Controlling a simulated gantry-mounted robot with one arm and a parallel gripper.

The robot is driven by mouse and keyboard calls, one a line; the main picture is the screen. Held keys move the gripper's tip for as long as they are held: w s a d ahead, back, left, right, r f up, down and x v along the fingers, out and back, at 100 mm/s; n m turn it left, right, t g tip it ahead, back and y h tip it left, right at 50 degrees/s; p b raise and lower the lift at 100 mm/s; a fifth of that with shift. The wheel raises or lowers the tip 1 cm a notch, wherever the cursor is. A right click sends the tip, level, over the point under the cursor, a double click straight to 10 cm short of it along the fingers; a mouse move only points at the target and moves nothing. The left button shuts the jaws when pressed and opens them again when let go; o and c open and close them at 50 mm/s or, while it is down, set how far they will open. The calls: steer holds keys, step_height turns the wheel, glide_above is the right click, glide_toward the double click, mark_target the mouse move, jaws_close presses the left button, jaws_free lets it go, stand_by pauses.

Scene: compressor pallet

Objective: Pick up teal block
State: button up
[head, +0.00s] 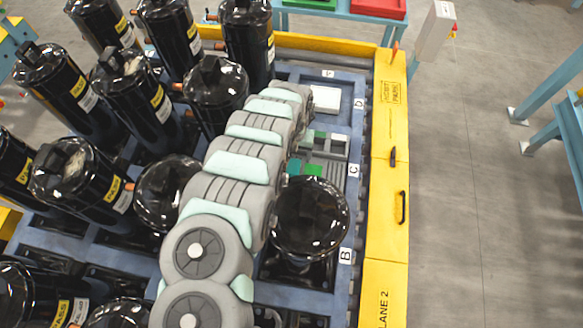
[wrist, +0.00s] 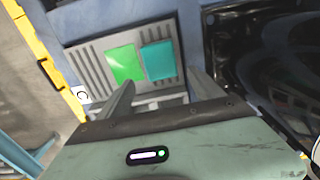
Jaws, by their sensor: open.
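The teal block (wrist: 158,60) lies flat on a grey slotted tray (wrist: 88,72) in the wrist view, just right of a green block (wrist: 125,63). In the head view a small part of the teal block (head: 295,167) shows beside my arm, left of the green block (head: 313,169). My gripper (wrist: 160,78) is open, with nothing between its fingers. In the wrist view its fingertips reach toward the tray's near side, one on each side of the teal block in the picture. I cannot tell their height above the tray. In the head view my arm mostly hides the gripper.
A black cylinder (head: 310,215) stands close to the tray, near my arm. Several black compressors (head: 128,85) fill the pallet's left side. A yellow rail (head: 388,200) runs along the right. A white box (head: 326,100) lies beyond the tray. Open floor (head: 460,200) lies right of the rail.

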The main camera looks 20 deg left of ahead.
mark_target(292, 165)
steer(key=f, duration=0.1)
steer(key=s+f, duration=0.1)
steer(key=f, duration=0.2)
steer(key=shift+s+d, duration=0.1)
steer(key=shift+s, duration=0.15)
steer(key=shift+w+f, duration=0.2)
steer(key=shift+f, duration=0.35)
steer(key=shift+s+f, duration=0.1)
steer(key=shift+s, duration=0.05)
steer(key=c, duration=1.5)
